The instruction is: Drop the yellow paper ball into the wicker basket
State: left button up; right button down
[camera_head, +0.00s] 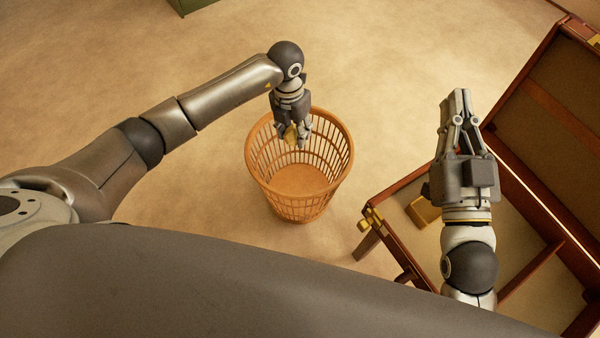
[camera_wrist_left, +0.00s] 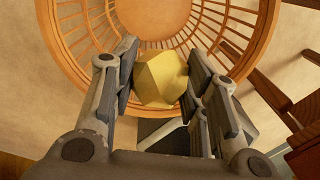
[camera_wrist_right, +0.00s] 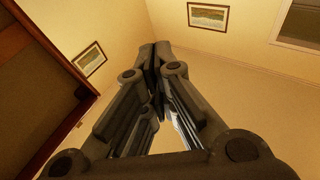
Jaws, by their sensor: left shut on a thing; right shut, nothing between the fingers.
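The wicker basket (camera_head: 262,178) stands upright on the floor in the middle of the head view, and its inside looks empty. My left gripper (camera_head: 296,138) points down over the basket opening. It is shut on the yellow paper ball (camera_wrist_left: 161,79), which sits between the fingers in the left wrist view. The ball (camera_head: 290,134) is partly hidden by the fingers in the head view. The basket rim (camera_wrist_left: 262,40) and slats show behind and below the ball in the left wrist view. My right gripper (camera_head: 459,95) is shut and empty, with its fingertips together, away from the basket.
A wooden desk-like case (camera_head: 395,190) with an open lid (camera_head: 560,90) stands at the right, under my right arm. A small yellow block (camera_head: 424,211) lies in it. A green object (camera_head: 195,4) is at the top edge. The floor around the basket is clear.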

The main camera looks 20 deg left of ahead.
pick_arm(q)
jog(key=shift+f+b, duration=0.35)
jog(key=shift+f, duration=0.2)
pick_arm(e)
jog(key=shift+s+a+r+t+y, duration=0.1)
jog(key=shift+s+r+t+y, duration=0.25)
jog(key=shift+r, duration=0.3)
jog(key=shift+s+d+r+t+y, duration=0.1)
jog(key=shift+r+t, duration=0.35)
jog(key=shift+r, duration=0.15)
jog(key=shift+s+a+r+t+y, duration=0.15)
jog(key=shift+s+r+t, duration=0.2)
jog(key=shift+r, duration=0.3)
jog(key=shift+w, duration=0.1)
pick_arm(q)
jog(key=o, duration=0.8)
jog(key=shift+o, duration=0.2)
jog(key=shift+r, duration=0.1)
jog(key=r, duration=1.1)
jog(key=shift+w+a, duration=0.15)
jog(key=shift+a, duration=0.25)
jog(key=shift+r, duration=0.4)
